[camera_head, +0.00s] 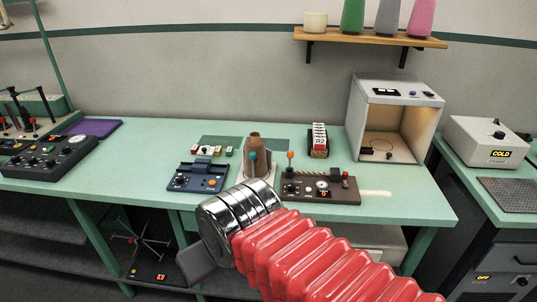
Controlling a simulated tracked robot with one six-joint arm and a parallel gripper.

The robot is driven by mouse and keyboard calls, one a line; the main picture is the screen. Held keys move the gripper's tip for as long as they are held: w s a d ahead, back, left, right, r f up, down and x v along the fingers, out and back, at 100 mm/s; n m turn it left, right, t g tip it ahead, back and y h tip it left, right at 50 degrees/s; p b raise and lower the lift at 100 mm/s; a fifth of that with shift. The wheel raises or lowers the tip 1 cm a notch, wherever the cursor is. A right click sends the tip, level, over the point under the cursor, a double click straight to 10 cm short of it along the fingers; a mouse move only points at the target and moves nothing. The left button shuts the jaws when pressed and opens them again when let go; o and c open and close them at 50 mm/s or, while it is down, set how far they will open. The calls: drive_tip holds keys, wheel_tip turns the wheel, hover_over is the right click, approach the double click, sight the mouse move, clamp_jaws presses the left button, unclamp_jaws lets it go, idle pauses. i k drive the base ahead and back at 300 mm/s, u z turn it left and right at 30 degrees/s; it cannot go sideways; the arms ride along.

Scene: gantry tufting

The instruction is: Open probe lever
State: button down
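A brown control panel (345,190) with knobs, a dial and small buttons sits near the front of the mint-green bench. An upright lever with an orange knob (290,155) stands at its left side. A blue panel (198,177) with a dial and an orange button is further left. I cannot tell for sure which lever is the probe lever. My red and chrome arm reaches across the lower middle, in front of the bench edge. A grey piece at its end may be part of my gripper; the fingers cannot be made out.
A brown cone-shaped piece (254,143) stands between the panels, with a teal knob beside it. A card rack (318,141) and an open lit cabinet (356,113) are behind to the right. A dark console (45,157) is at the left. Bare bench top lies left of the blue panel.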

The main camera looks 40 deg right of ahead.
sight(253, 156)
drive_tip(key=z, duration=0.95)
drive_tip(key=k, duration=1.35)
drive_tip(key=u, duration=0.15)
drive_tip(key=i, duration=0.5)
drive_tip(key=u, duration=0.6)
drive_tip(key=i, duration=1.55)
drive_tip(key=z, duration=0.15)
